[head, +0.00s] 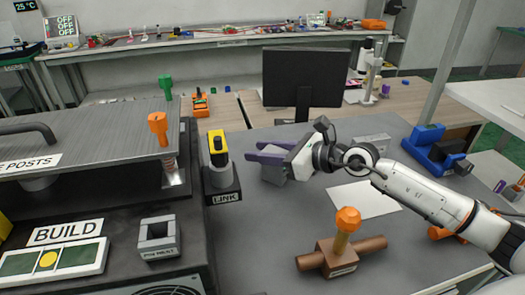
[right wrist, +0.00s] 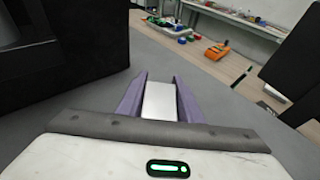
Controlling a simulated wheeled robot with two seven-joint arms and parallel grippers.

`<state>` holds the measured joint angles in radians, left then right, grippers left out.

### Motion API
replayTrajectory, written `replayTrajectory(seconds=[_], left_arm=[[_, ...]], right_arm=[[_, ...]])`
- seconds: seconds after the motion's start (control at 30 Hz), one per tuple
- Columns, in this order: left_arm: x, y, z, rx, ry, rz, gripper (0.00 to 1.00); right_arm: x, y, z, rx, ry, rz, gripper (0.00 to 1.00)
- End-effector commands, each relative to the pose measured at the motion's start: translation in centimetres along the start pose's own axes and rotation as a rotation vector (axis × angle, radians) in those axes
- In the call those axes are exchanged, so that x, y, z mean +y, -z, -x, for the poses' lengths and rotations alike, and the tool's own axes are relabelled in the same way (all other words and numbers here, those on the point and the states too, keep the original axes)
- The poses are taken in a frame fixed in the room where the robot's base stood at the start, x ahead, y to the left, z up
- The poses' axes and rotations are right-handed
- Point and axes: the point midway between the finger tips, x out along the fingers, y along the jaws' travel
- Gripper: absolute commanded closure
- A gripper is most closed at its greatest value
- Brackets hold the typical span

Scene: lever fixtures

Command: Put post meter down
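My right gripper (head: 270,160) reaches in from the right, with purple fingers, low over the grey table, left of the middle. A light grey block (head: 274,174) sits between its fingers; I take it for the post meter, though no label or display shows. In the right wrist view the block (right wrist: 160,101) fills the gap between the purple fingers (right wrist: 160,92), which look shut on it. I cannot tell whether its underside touches the table. My left gripper is not in view.
A yellow-and-black device (head: 218,150) stands on the LINK base (head: 226,197), just left of the gripper. A monitor (head: 304,78) stands behind. A brown crosspiece with an orange knob (head: 347,219) and a white sheet (head: 363,200) lie to the right. A grey open block (head: 158,240) is at left.

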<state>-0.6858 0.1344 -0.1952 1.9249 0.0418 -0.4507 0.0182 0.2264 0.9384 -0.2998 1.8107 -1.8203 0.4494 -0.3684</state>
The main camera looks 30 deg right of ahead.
Motion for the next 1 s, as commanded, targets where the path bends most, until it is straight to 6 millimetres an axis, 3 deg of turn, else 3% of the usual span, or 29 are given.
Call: replayTrajectory(seconds=[0.1,0.47,1.0], left_arm=[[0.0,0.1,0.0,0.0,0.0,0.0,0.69],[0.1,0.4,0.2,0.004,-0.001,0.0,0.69],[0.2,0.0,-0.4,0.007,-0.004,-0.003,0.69]], right_arm=[[0.0,0.0,0.0,0.0,0.0,0.0,0.5],[0.0,-0.4,0.2,0.001,0.001,0.001,0.5],[-0.1,0.1,7.3,0.005,0.002,-0.004,0.5]])
